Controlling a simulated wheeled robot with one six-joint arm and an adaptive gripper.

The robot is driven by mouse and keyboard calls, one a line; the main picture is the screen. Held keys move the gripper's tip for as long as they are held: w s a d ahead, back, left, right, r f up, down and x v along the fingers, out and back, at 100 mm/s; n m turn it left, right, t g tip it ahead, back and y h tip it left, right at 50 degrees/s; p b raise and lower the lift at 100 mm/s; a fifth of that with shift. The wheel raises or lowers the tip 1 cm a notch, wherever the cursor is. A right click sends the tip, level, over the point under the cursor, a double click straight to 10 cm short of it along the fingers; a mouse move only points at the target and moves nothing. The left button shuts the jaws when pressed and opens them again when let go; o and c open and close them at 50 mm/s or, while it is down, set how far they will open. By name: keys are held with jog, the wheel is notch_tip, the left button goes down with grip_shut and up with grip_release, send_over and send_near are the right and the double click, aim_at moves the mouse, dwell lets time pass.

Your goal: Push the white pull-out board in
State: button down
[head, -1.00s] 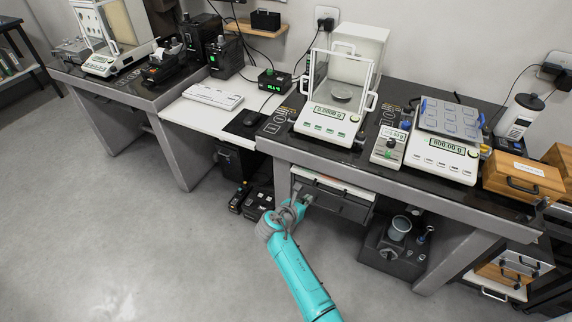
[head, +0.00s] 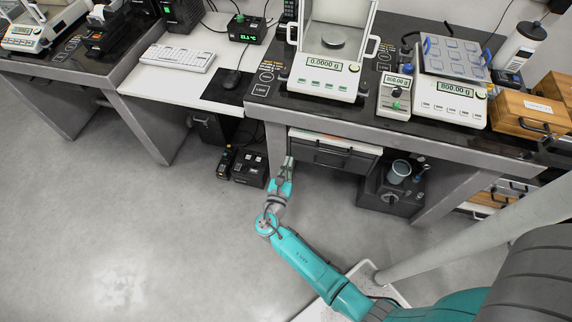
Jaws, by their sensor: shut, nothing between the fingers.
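The white pull-out board (head: 345,143) shows as a pale strip under the front edge of the balance table, just above a dark grey drawer (head: 332,158). It sticks out a little past the table's edge, and the table top hides its rear. My gripper (head: 288,163) is shut and empty. It is at the left end of the board and drawer, close to the table's left leg. I cannot tell whether it touches the board.
The balance table (head: 410,136) carries a draft-shield balance (head: 330,75), a flat scale (head: 450,100) and wooden boxes (head: 530,112). Black devices (head: 248,168) stand on the floor left of my gripper. A dark unit with a cup (head: 398,172) stands right of the drawer. The floor at left is open.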

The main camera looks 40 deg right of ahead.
send_near(298, 129)
jog(key=x, duration=0.5)
jog(key=shift+d, duration=0.15)
jog(key=x, duration=0.4)
jog(key=shift+w+d, duration=0.15)
jog(key=shift+d, duration=0.1)
jog(key=shift+w+d+r, duration=0.1)
jog(key=shift+w, duration=0.05)
